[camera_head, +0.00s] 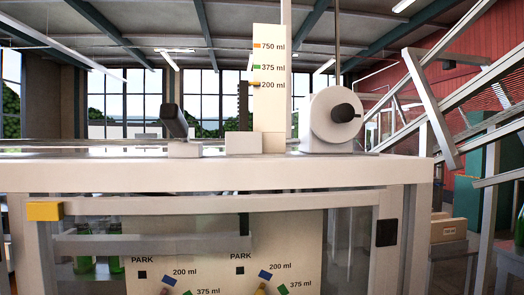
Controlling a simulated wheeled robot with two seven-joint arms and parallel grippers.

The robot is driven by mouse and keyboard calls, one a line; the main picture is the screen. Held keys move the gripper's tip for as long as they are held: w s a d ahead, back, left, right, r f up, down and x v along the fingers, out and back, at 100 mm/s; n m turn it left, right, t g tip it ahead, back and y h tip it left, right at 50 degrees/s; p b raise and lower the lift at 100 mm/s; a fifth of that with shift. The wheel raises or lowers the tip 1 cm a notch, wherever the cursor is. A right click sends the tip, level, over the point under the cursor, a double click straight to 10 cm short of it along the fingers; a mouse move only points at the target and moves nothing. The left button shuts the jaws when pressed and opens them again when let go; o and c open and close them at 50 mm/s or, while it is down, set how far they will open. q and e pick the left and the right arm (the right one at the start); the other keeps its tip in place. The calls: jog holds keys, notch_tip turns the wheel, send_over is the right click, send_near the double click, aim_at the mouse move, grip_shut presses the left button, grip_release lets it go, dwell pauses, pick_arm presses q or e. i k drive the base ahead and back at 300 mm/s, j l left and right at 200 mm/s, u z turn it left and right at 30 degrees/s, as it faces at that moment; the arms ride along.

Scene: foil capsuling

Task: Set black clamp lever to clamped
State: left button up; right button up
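A black clamp lever (173,121) stands on a small grey base (184,150) on top of the machine (228,176), left of centre. It is a thick dark bar that leans to the left from its base. I cannot tell from this view whether this position counts as clamped. Neither of my grippers shows in the picture.
A white scale plate (270,100) marked 750, 375 and 200 ml stands right of the lever. A handwheel (332,132) with a black knob is further right. Below the top, a panel (218,230) shows PARK marks. A yellow block (44,211) is at the left.

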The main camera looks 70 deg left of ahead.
aim_at(171, 116)
jog(key=k+u, duration=0.15)
jog(key=u, duration=2.3)
